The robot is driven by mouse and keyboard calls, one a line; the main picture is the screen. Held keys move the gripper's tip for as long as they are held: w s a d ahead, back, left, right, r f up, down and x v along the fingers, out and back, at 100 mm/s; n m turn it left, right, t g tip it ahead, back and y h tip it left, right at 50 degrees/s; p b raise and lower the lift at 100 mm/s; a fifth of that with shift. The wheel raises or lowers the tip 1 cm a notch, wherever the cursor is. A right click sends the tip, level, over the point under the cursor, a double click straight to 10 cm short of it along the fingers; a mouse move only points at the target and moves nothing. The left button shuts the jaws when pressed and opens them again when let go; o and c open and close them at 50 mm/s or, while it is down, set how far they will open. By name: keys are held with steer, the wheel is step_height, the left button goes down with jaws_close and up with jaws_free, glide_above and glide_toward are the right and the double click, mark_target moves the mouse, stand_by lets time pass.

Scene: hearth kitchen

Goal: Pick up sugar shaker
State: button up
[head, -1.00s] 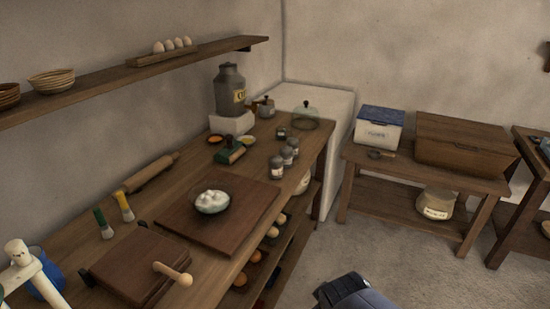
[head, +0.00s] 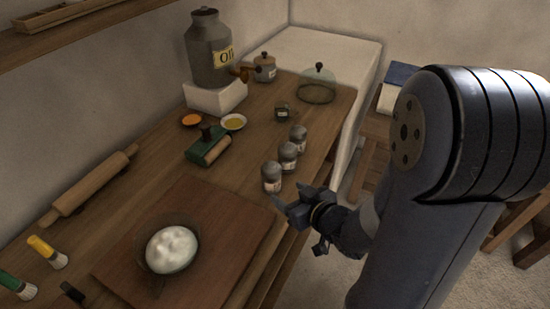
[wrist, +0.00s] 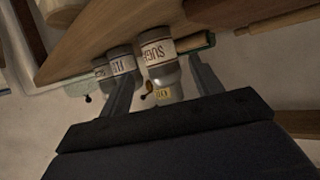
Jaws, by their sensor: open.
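The sugar shaker (head: 271,178) is the nearest of three grey-topped shakers in a row near the right edge of the wooden counter. It stands upright. In the wrist view its label, partly readable as "SUGA", faces me on the shaker (wrist: 156,52). My gripper (head: 288,207) is open and empty, just in front of the sugar shaker at the counter edge. In the wrist view the shaker shows ahead between the two fingers of my gripper (wrist: 162,76). I cannot tell whether they touch it.
Two similar shakers, a middle one (head: 287,156) and a far one (head: 298,138), stand close behind it. A cutting board (head: 215,225) with a bowl of white contents (head: 172,249) lies to the left. A green tool (head: 208,147) and a glass dome (head: 317,85) are farther back.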

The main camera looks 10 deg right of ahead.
mark_target(276, 184)
steer(key=x, duration=0.5)
steer(key=shift+w+a, duration=0.25)
steer(key=shift+w, duration=0.1)
steer(key=shift+w+r+x, duration=0.1)
steer(key=shift+r+x, duration=0.05)
steer(key=shift+x, duration=0.7)
steer(key=shift+w+r+x, duration=0.1)
steer(key=shift+r+x, duration=0.05)
steer(key=shift+x, duration=0.75)
steer(key=shift+w+r+x, duration=0.1)
steer(key=shift+r+x, duration=0.05)
steer(key=shift+x, duration=0.7)
steer(key=c, duration=0.8)
